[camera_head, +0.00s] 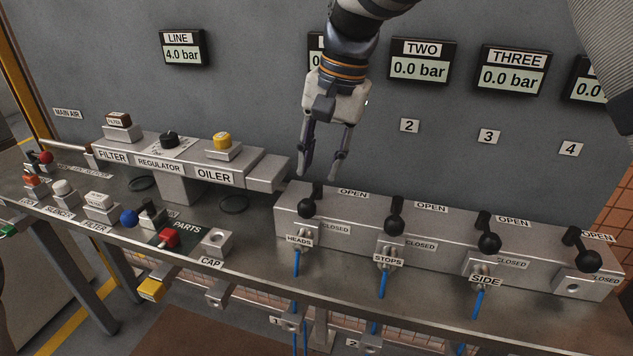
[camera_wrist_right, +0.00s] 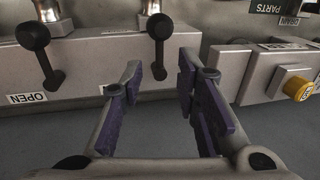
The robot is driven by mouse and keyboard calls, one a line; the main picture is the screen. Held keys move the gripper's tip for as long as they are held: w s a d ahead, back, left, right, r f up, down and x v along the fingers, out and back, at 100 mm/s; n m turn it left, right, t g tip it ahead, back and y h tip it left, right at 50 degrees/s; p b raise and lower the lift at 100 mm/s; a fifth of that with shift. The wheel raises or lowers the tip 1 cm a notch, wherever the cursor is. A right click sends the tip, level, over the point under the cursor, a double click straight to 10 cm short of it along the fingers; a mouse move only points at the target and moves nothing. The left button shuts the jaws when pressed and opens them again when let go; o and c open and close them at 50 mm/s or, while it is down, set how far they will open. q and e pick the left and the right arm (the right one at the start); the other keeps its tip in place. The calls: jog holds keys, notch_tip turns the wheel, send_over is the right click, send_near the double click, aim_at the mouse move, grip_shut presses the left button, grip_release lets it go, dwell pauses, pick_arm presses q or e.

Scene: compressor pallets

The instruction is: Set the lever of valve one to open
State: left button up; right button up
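Valve one's lever, a black lever with a ball knob (camera_head: 306,208), is leftmost on the grey valve block, above the HEADS label. Its knob hangs toward the front, on the same side as the CLOSED label (camera_head: 335,229); the OPEN label (camera_head: 353,192) is at the upper right. My right gripper (camera_head: 321,172) points down with fingers apart and empty, just above and behind this lever. In the right wrist view the lever (camera_wrist_right: 159,28) lies ahead, its stem between the open fingers (camera_wrist_right: 161,76); I cannot tell whether they touch. My left gripper is not in view.
Valve two's lever (camera_head: 394,225) and more alike levers stand to the right. The oiler (camera_head: 215,176) is close on the left. Gauge TWO (camera_head: 421,67) reads 0.0 bar, LINE (camera_head: 182,48) 4.0 bar; my arm covers most of gauge one. Blue hoses (camera_head: 296,262) hang in front.

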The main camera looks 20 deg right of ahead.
aim_at(313, 195)
jog(key=f, duration=0.5)
jog(key=shift+w+a+f, duration=0.25)
jog(key=shift+w+a, duration=0.1)
jog(key=shift+w, duration=0.05)
grip_shut()
